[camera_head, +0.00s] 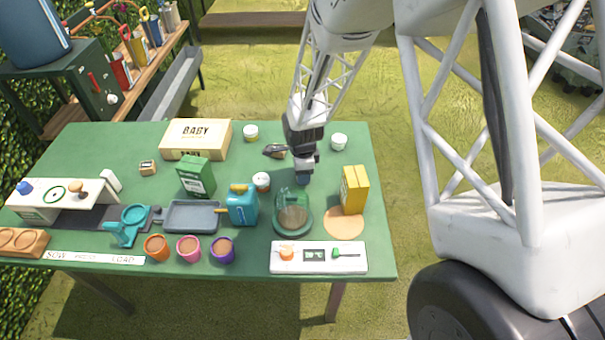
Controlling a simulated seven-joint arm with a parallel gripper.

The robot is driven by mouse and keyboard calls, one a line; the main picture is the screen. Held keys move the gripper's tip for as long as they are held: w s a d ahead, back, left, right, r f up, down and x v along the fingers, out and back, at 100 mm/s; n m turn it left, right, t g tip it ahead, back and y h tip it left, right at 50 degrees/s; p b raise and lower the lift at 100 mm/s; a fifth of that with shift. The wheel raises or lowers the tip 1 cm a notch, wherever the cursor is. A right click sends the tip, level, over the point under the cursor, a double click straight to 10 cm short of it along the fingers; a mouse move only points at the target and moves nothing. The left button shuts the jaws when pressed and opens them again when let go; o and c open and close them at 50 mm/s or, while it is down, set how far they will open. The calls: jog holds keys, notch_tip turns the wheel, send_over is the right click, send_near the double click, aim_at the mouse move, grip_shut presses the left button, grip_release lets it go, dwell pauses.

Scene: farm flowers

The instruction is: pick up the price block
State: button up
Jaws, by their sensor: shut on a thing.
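My gripper (303,168) points down over the right back part of the green table. It is shut on a small dark-blue thing (302,180), which shows just below the fingertips. Its shape and any marking are mostly hidden, so I cannot tell for sure that it is the price block, or whether it touches the table.
Close by are a white-lidded jar (261,181), a glass dome (293,213), a yellow box (354,190), a white pot (339,141) and a dark scoop-like thing (274,151). A blue watering can (242,206) stands further left.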

jog(key=shift+r, duration=0.1)
jog(key=shift+r, duration=4.95)
jog(key=w+a+r+m, duration=0.1)
jog(key=w+a, duration=0.1)
jog(key=a, duration=2.2)
jog(key=shift+w+m, duration=0.15)
jog(key=shift+m, duration=0.15)
jog(key=shift+w+a+r, duration=0.1)
jog(key=shift+a, duration=0.05)
send_over(205, 129)
jog(key=shift+f, duration=0.7)
